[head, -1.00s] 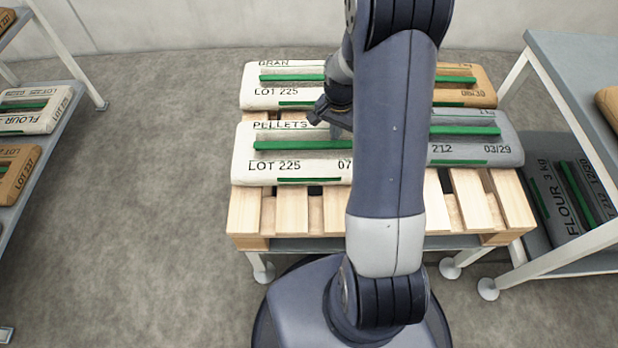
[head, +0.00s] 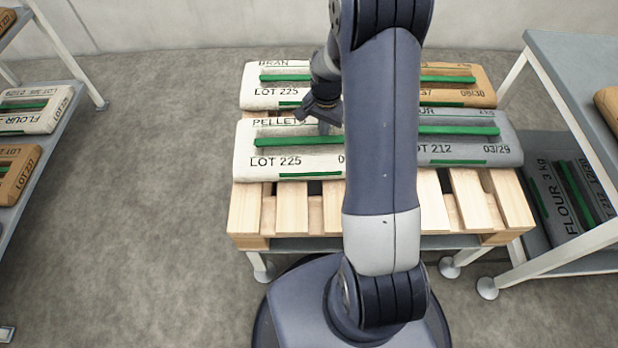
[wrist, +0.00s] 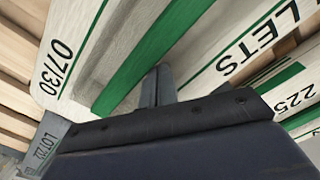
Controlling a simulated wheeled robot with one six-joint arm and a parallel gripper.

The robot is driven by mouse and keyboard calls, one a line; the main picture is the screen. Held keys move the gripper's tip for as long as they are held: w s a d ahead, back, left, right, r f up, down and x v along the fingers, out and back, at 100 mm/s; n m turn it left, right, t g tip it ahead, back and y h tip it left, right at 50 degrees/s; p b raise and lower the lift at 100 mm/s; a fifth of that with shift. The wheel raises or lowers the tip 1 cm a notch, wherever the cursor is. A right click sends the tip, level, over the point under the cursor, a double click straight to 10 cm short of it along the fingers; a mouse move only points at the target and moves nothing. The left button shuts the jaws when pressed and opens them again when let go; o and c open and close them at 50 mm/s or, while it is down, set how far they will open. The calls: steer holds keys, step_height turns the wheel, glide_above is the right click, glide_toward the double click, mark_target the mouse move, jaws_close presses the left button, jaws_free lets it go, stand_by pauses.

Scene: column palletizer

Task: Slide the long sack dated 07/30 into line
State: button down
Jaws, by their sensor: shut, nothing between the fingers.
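The long sack dated 07/30 (head: 262,147) is a pale sack marked PELLETS, LOT 225. It lies at the front left of the pallet, its lower edge nearer the pallet front than that of the grey sack (head: 490,147) dated 03/29. My arm hides its right end and date in the head view. The date shows on the sack in the wrist view (wrist: 57,68). My gripper (head: 323,128) is shut and empty, low at the sack's far long side. Its fingers (wrist: 158,85) point at the sack by its green strip; I cannot tell whether they touch it.
Behind lie a pale BRAN sack (head: 262,97) and a brown sack (head: 470,88) dated 08/30. The slatted pallet (head: 293,207) is bare at its front. Shelves with sacks stand left (head: 60,120) and right (head: 575,60). Open floor lies left of the pallet.

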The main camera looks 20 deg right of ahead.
mark_target(299, 130)
steer(key=shift+w+a, duration=0.25)
steer(key=shift+a, duration=0.85)
steer(key=shift+w+a, duration=0.2)
steer(key=shift+a, duration=0.95)
steer(key=shift+w+a, duration=0.25)
steer(key=shift+a, duration=0.85)
steer(key=shift+w, duration=0.15)
steer(key=shift+w+d+p, duration=0.25)
steer(key=shift+w+d, duration=0.1)
steer(key=shift+w, duration=0.5)
steer(key=shift+w+d+p, duration=0.25)
steer(key=shift+w+d, duration=0.05)
steer(key=shift+w, duration=0.55)
steer(key=shift+s+d, duration=0.9)
steer(key=shift+d, duration=0.7)
steer(key=shift+s+d, duration=0.9)
steer(key=shift+d, duration=0.75)
steer(key=shift+s+d, duration=0.9)
steer(key=shift+d, duration=0.7)
steer(key=shift+w, duration=0.1)
